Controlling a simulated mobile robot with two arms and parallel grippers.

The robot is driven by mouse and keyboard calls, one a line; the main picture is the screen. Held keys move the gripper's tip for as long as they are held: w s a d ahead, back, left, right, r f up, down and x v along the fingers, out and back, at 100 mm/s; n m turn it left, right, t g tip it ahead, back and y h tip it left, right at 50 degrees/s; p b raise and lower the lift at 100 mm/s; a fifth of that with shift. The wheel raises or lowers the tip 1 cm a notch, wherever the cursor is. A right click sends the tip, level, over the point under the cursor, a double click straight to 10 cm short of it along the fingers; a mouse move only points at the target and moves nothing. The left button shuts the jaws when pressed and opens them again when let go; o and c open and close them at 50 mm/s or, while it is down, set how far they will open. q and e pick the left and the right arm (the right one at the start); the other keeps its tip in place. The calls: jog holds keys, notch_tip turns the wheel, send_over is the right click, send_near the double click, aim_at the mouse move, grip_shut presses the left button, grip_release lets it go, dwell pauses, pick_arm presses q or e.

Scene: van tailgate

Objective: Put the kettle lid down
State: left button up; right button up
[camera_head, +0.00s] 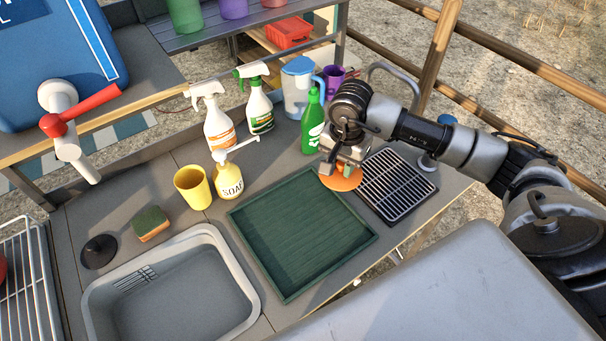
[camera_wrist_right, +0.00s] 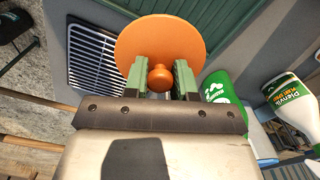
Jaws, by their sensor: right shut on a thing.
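The kettle lid is an orange disc (camera_head: 343,181) with a round knob. In the right wrist view the lid (camera_wrist_right: 160,42) shows its knob between the two green-padded fingers of my right gripper (camera_wrist_right: 160,78). In the head view my right gripper (camera_head: 338,165) is shut on the knob, and the lid is below it, between the green tray (camera_head: 300,236) and the black drying rack (camera_head: 397,186). I cannot tell whether the lid touches the counter. My left gripper is not in view. No kettle can be made out.
A green bottle (camera_head: 313,122) stands just behind the lid. Spray bottles (camera_head: 217,125), a soap dispenser (camera_head: 228,182), a yellow cup (camera_head: 193,187) and a clear jug (camera_head: 297,88) stand farther left and back. The green tray is empty. A sink (camera_head: 170,287) lies front left.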

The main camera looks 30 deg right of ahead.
jog(key=p, duration=0.2)
send_over(305, 189)
notch_tip(305, 189, down, 5)
jog(key=shift+r, duration=0.15)
jog(key=shift+f, duration=0.2)
notch_tip(305, 189, down, 3)
jog(key=shift+f+p, duration=0.1)
jog(key=shift+p, duration=0.6)
jog(key=shift+f, duration=0.3)
jog(key=shift+f, duration=0.1)
jog(key=shift+f, duration=0.1)
jog(key=o, duration=0.9)
